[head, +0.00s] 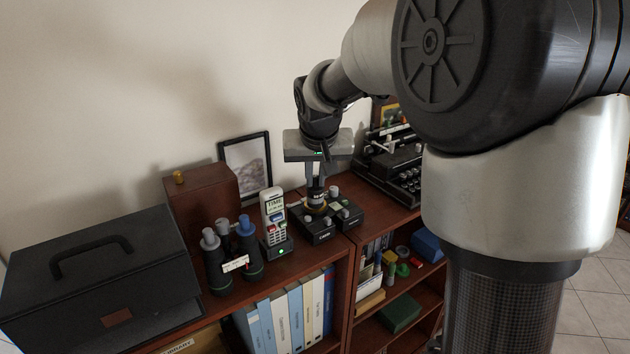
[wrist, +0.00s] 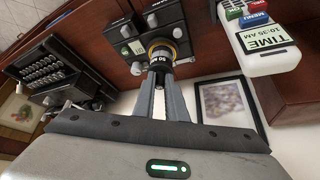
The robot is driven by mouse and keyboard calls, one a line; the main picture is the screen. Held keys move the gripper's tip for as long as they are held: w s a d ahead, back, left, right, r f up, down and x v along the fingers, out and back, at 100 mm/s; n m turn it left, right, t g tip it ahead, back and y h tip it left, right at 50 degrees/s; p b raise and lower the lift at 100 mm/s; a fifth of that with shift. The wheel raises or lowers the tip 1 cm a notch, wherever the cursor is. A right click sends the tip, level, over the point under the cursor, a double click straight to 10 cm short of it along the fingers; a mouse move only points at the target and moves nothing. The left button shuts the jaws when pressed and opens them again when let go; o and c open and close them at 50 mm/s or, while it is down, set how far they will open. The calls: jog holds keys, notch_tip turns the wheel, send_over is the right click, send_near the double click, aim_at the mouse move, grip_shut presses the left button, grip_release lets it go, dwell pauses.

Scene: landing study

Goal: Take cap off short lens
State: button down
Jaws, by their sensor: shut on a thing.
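A short black lens (wrist: 160,58) with a gold ring and white lettering is between my gripper's fingertips (wrist: 162,74) in the wrist view. My gripper is shut on it. In the head view my gripper (head: 315,184) points down, and the lens (head: 316,200) is upright over a black box-like device (head: 318,231) with grey knobs on the shelf top. The lens's gold ring end is at the device; I cannot tell whether they touch. I cannot make out a separate cap on the lens.
A white handset (head: 273,215) stands left of the device, with dark cylinders (head: 216,272) with grey and blue tops beyond it. A black case (head: 95,285) fills the far left. A picture frame (head: 245,165) leans behind; a black keyed machine (head: 395,165) stands right.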

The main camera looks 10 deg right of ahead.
jog(key=shift+r+p, duration=1.35)
jog(key=shift+r, duration=1)
jog(key=shift+w+f, duration=0.1)
